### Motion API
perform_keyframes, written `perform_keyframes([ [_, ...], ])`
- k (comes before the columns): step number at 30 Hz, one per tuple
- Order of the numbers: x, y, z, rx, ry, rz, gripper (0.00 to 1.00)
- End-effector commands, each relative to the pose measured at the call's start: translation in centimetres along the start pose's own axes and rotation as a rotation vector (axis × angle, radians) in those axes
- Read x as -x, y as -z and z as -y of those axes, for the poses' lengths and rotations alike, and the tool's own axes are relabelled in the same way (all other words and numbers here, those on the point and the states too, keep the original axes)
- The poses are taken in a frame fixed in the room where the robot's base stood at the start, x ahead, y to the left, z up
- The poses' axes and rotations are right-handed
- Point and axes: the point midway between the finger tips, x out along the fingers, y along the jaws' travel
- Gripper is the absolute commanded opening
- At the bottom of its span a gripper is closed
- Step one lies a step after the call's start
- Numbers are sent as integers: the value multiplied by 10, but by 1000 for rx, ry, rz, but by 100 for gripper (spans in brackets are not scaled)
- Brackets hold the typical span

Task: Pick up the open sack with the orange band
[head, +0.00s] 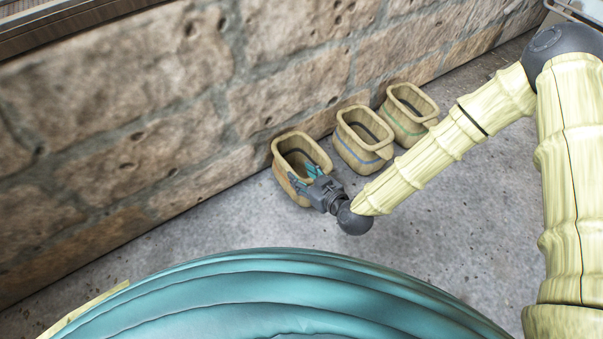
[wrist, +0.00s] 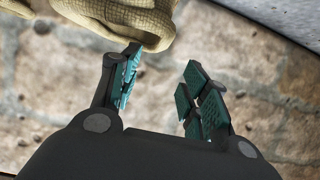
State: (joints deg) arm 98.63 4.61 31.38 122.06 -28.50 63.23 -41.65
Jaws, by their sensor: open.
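Three open tan sacks stand in a row by the stone wall. The left sack (head: 284,150) has its mouth facing up, and no orange band can be made out on it in the head view. The middle sack (head: 352,153) has a blue band and the right sack (head: 392,122) a green one. My gripper (head: 305,178) is open at the near right rim of the left sack. In the wrist view my gripper (wrist: 160,78) has its teal pads spread apart. Tan sack cloth (wrist: 145,22) overlaps the left fingertip; the right finger is clear of cloth.
The stone wall (head: 130,130) runs close behind the sacks. A large teal rounded surface (head: 270,295) fills the front of the head view. The grey concrete floor (head: 215,215) is bare to the left of the sacks.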

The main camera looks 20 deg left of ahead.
Motion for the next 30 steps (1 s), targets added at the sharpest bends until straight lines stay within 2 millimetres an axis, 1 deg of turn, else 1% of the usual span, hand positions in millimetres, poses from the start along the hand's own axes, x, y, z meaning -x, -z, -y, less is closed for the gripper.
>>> perform_keyframes([
  [1,-9,-4,1,0,1,0,45],
  [3,-19,-4,0,0,0,-1,45],
  [6,-31,-4,0,0,0,0,45],
  [11,-38,-2,0,-2,-1,1,45],
  [16,-47,-5,0,-2,0,1,45],
  [23,-69,-9,0,-2,-1,1,45],
  [27,-84,-7,0,-1,0,0,45],
  [30,-88,-6,0,-2,0,1,45],
])
